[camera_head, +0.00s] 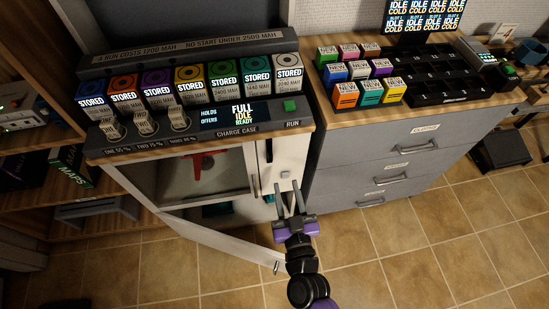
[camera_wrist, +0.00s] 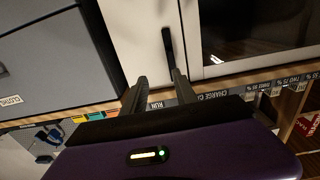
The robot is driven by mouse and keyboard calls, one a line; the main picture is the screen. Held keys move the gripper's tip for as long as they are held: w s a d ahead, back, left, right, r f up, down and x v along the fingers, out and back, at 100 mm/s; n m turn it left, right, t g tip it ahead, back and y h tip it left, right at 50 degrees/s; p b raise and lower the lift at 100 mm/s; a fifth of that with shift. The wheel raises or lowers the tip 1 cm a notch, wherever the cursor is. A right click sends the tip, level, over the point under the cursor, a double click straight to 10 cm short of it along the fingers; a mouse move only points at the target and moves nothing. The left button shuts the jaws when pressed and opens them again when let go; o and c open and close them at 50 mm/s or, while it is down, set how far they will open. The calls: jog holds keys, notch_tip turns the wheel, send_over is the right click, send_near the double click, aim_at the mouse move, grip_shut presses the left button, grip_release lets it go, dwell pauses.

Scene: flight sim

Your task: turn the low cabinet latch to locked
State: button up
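A narrow white cabinet panel (camera_head: 291,155) stands under the right end of the charge case. A small pale fitting (camera_head: 285,174), perhaps the latch, shows on it near my fingertips. In the wrist view a dark upright bar (camera_wrist: 167,43) on the white panel (camera_wrist: 135,35) ends near the gap between my fingers. I cannot tell which fitting is the low latch or its setting. My gripper (camera_head: 287,187) is open, its two dark fingers apart and pointing at the panel. It also shows in the wrist view (camera_wrist: 159,78). Nothing shows held between the fingers; contact is unclear.
A low white door (camera_head: 210,243) hangs swung out to the left of my arm. A window-fronted compartment (camera_head: 195,175) is left of the panel. A grey drawer unit (camera_head: 390,160) stands close on the right. Tiled floor (camera_head: 400,255) is clear at the lower right.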

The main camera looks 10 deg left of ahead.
aim_at(271, 158)
jog(key=w+a, duration=0.1)
jog(key=w, duration=0.1)
jog(key=w+a+b, duration=0.1)
jog(key=w+a, duration=0.1)
jog(key=w, duration=0.1)
jog(key=w+a+b, duration=0.1)
jog(key=w+a, duration=0.1)
jog(key=w, duration=0.1)
jog(key=shift+w+a+r, duration=0.1)
jog(key=shift+w, duration=0.55)
grip_shut()
